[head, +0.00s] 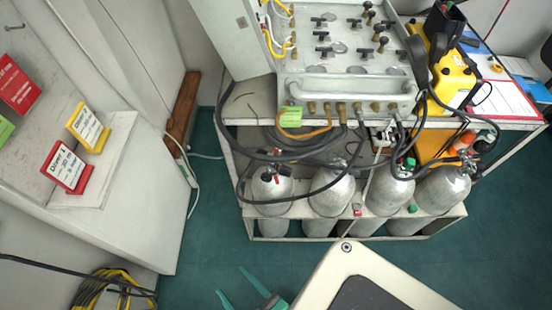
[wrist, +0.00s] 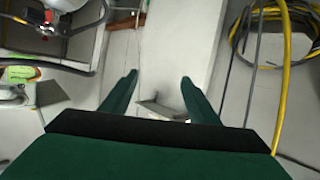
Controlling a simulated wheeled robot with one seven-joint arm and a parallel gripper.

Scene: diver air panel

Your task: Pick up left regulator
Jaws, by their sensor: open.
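Several silver cylinders stand in a rack under the bench. On top of the leftmost cylinder (head: 271,192) sits a small dark valve fitting with red parts (head: 275,174), which looks like the left regulator. Black hoses loop close around it. In the wrist view, a dark fitting with a red part (wrist: 60,8) shows at the top left corner, partly cut off. My gripper (head: 232,281) has green fingers and is at the bottom of the head view, below and apart from the cylinders. In the wrist view my gripper (wrist: 158,78) is open, with nothing between the fingers.
The valve panel (head: 345,60) with hoses stands on the bench above the cylinders. A yellow case (head: 440,75) is at its right. Red and yellow signs stand on a white ledge (head: 115,150) at left. Coiled yellow and black hose (head: 105,290) lies lower left. Green floor (head: 205,240) is clear between.

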